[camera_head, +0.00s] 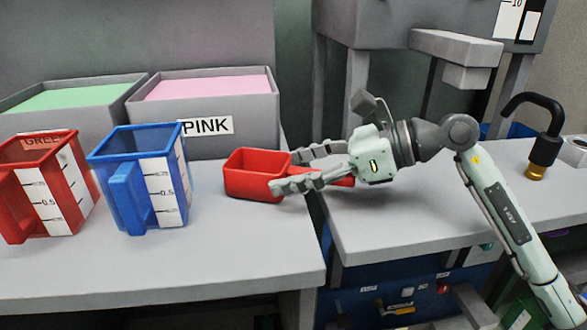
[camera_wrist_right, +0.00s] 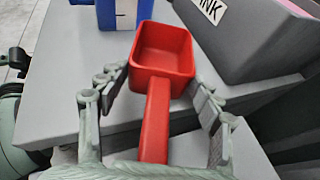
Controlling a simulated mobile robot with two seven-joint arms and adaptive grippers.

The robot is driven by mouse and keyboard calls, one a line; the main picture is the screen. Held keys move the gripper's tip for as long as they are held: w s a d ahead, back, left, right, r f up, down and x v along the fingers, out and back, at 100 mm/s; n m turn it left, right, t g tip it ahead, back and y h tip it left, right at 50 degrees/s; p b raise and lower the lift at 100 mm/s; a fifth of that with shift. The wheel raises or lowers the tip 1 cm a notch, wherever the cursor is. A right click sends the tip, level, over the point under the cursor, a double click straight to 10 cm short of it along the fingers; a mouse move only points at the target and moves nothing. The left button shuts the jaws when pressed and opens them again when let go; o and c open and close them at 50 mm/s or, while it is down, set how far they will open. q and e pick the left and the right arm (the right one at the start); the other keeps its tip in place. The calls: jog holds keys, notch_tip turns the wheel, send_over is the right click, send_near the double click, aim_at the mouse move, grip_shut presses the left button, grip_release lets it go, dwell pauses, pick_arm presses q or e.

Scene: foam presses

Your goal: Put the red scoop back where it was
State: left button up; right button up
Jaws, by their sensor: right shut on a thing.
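The red scoop (camera_head: 253,175) is at the right end of the left table, in front of the pink bin, with its open bowl up and its handle pointing right. I cannot tell whether the scoop touches the table. My left gripper is not in view.
A blue measuring jug (camera_head: 128,196) and a red one (camera_head: 22,200) stand left of the scoop. Behind are a bin labelled PINK (camera_head: 206,125) and a bin of green foam (camera_head: 65,96). A black hooked tap (camera_head: 545,140) stands far right. A gap separates the two tables.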

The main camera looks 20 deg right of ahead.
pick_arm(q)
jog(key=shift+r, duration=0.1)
pick_arm(e)
jog(key=shift+f, duration=0.1)
jog(key=o, duration=1.3)
jog(key=shift+c, duration=0.2)
jog(key=shift+r, duration=0.25)
jog(key=b+v, duration=0.2)
jog(key=v, duration=0.8)
jog(key=shift+s+d, duration=0.25)
jog(key=shift+d, duration=0.1)
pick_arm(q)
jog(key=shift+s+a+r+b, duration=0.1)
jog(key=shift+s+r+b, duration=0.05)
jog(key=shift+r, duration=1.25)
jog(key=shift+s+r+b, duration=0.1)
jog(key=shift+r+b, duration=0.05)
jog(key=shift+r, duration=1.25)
pick_arm(e)
jog(key=shift+s+d+r, duration=0.3)
jog(key=shift+s+d, duration=0.05)
jog(key=shift+d, duration=0.05)
